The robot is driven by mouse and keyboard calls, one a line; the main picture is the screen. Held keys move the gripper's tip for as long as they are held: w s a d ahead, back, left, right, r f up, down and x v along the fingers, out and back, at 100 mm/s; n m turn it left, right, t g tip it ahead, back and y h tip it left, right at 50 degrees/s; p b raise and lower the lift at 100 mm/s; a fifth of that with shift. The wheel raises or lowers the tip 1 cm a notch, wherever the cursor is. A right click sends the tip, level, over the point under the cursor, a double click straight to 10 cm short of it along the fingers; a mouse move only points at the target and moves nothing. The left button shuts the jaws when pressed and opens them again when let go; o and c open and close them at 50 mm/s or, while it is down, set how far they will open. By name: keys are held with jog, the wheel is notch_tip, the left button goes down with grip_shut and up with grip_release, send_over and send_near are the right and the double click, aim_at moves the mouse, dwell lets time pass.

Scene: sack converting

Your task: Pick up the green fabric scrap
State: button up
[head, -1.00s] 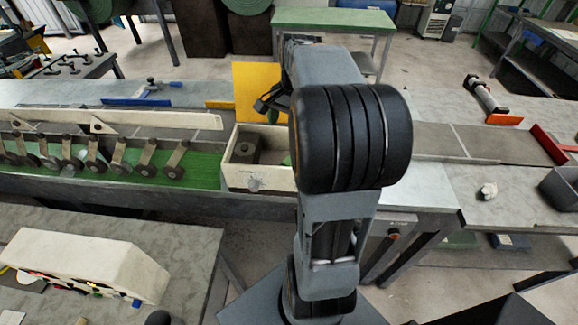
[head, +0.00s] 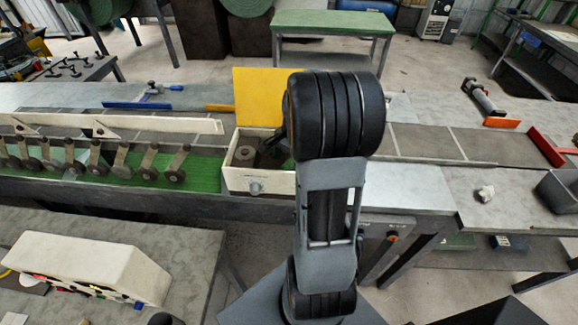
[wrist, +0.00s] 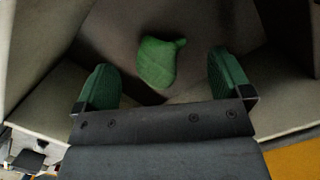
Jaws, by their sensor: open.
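The green fabric scrap (wrist: 157,64) is a small rounded lump with a short nub at one side. In the wrist view it lies on the dark floor of the box, ahead of my gripper and roughly between the lines of its fingers. My gripper (wrist: 161,72) is open, its two green-padded fingers apart with nothing held. In the head view the cream box (head: 255,184) with a raised yellow lid (head: 268,97) stands on the line. My arm covers its right part, and the scrap is hidden there.
The box walls (wrist: 36,55) stand close around my gripper. A grey round piece (head: 245,153) sits in the box's left part. Left of the box is a row of rollers (head: 98,160) over a green belt. A whitish crumpled piece (head: 486,193) and a grey bin (head: 562,188) are at the right.

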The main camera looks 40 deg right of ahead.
jog(key=shift+a+f, duration=0.15)
jog(key=shift+f, duration=0.95)
jog(key=shift+c, duration=0.2)
jog(key=c, duration=0.9)
jog(key=shift+r, duration=0.15)
jog(key=shift+c, duration=0.2)
